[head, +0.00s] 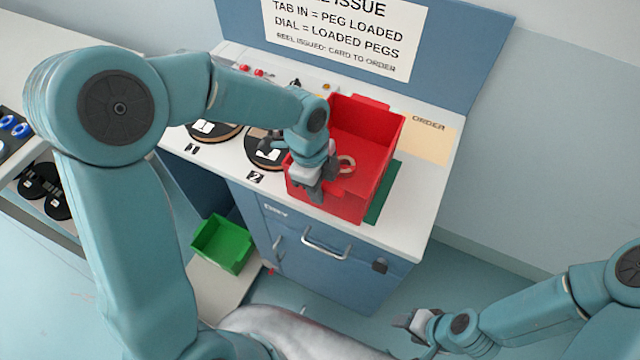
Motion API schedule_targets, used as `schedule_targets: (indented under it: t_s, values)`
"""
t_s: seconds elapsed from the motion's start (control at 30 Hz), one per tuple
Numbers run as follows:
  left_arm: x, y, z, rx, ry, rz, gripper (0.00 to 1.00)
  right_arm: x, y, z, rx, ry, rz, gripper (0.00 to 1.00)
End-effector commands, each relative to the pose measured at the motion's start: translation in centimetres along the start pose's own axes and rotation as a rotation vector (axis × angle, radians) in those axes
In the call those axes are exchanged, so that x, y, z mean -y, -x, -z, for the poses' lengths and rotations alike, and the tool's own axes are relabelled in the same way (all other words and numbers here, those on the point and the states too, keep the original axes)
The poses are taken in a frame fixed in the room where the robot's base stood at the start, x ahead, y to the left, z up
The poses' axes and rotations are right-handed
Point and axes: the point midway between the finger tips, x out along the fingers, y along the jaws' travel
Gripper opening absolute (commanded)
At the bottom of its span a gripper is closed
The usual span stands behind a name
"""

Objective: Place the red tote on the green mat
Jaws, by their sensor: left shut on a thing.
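The red tote (372,128) is an open bin at the right part of the counter, upright or nearly so. My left gripper (312,186) is shut on its near-left wall. The green mat (384,194) shows as a strip along the tote's right side; the tote hides the rest. I cannot tell whether the tote's bottom touches the mat or hangs just above it. My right gripper (408,324) is low at the bottom right, away from the counter; its finger opening is unclear.
Black reels (262,152) lie left of the tote on the white counter (415,215). A tan order card area (432,138) is at the right. A sign panel (345,35) stands behind. A green bin (223,244) sits lower, left of the blue cabinet (330,265).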

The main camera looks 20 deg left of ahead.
Motion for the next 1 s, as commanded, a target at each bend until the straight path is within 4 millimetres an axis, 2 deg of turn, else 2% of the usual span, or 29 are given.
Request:
schedule_targets:
  t_s: [0.47,0.5,0.57,0.6,0.87,1.0]
  values:
    - [0.1,-0.9,-0.1,0.000,0.000,0.004,0.00,-0.3,-0.8,0.0,0.000,0.000,0.000,0.56]
    - [0.1,-0.9,-0.1,0.000,0.000,0.004,0.37,-0.3,-0.7,0.0,0.000,0.000,0.000,0.56]
    - [0.1,-0.8,-0.1,0.000,0.000,0.004,0.56,-0.2,-0.7,0.0,0.000,0.000,0.000,0.56]
    - [0.1,-0.8,-0.1,0.000,0.000,0.003,0.60,-0.3,-0.7,0.0,0.000,0.000,0.000,0.56]
    - [-0.1,-0.9,-0.1,0.000,0.000,-0.003,0.60,-0.3,-0.7,0.0,0.000,0.000,0.000,0.56]
    - [0.0,0.3,-0.1,0.001,0.000,0.002,0.60,-0.3,-0.8,0.0,0.000,0.000,0.000,0.56]
